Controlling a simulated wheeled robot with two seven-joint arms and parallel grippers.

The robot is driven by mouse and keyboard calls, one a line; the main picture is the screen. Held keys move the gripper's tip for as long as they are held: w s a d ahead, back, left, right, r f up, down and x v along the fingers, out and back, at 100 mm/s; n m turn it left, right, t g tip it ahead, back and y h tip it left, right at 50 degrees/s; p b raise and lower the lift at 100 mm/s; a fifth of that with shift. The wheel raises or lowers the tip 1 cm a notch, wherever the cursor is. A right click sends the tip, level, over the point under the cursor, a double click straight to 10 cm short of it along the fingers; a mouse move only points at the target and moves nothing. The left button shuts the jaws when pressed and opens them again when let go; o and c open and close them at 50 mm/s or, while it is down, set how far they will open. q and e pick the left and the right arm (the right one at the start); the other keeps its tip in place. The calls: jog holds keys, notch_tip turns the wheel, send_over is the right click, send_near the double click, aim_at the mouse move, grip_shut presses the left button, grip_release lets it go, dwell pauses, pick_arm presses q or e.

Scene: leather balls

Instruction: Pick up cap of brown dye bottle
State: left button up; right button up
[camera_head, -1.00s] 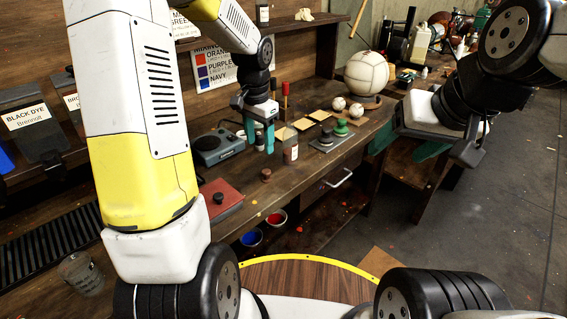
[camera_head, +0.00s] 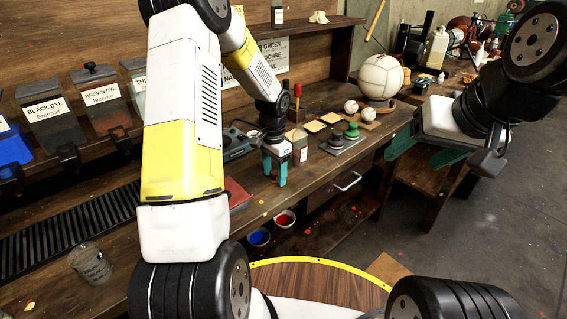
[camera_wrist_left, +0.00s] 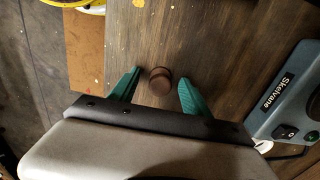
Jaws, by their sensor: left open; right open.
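A small brown round cap (camera_wrist_left: 160,82) stands on the wooden workbench in the left wrist view. My left gripper (camera_head: 275,173) is open, pointing down over the bench. In the left wrist view, its teal fingers (camera_wrist_left: 160,75) are on either side of the cap, with gaps visible on both sides. In the head view the cap is hidden by the gripper. A small labelled bottle (camera_head: 300,145) stands just right of the left gripper; its label is too small to read. My right gripper (camera_head: 418,152) is open and empty at the right, away from the bench top.
A blue-grey device (camera_wrist_left: 290,95) stands right of the cap in the wrist view. A dark red slab (camera_head: 237,194) lies near the bench's front. A brown dye container (camera_head: 105,112) sits at the left. A grey plate (camera_head: 343,144) and white ball (camera_head: 380,77) are further right.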

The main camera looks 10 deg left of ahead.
pick_arm(q)
grip_shut()
jog(key=shift+r, duration=0.15)
